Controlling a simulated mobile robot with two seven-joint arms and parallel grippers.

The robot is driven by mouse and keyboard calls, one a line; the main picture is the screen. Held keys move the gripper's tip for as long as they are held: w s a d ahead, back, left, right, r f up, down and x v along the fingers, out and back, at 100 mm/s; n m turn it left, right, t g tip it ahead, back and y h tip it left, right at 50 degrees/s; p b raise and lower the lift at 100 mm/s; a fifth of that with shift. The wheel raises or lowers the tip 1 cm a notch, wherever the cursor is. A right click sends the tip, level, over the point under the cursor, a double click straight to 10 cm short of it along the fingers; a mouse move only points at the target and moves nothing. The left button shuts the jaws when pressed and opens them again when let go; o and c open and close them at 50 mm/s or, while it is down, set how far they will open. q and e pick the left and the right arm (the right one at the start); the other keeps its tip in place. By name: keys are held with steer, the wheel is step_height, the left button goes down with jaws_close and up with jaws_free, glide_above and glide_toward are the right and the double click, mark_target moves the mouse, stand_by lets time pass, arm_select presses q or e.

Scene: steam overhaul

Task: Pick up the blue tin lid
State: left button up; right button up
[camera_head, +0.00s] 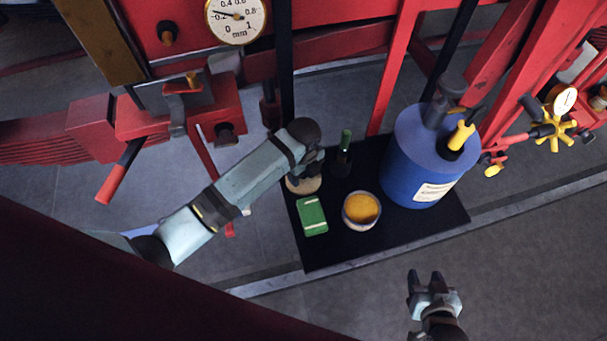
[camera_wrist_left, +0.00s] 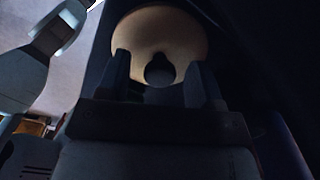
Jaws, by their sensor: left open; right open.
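A round cream-coloured disc with a dark knob (camera_wrist_left: 160,30) fills the upper middle of the left wrist view; it looks like a lid, but I see no blue on it. Its edge also shows in the head view (camera_head: 303,186), mostly hidden under my left gripper. My left gripper (camera_head: 308,168) is open, its two fingers on either side of the dark knob; I cannot tell whether they touch it. An open tin of yellow stuff (camera_head: 361,209) stands to the right of the disc. My right gripper (camera_head: 427,280) is open and empty, in front of the mat.
A black mat (camera_head: 330,255) carries a green box (camera_head: 312,216), a dark green bottle (camera_head: 342,158) and a large blue canister (camera_head: 410,165). Red machinery (camera_head: 180,115) with a handle and a dial gauge (camera_head: 236,18) stands behind and left. The mat's front right is clear.

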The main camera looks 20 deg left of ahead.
arm_select(q)
steer(key=shift+f, duration=0.1)
steer(key=shift+c, duration=0.4)
steer(key=c, duration=0.9)
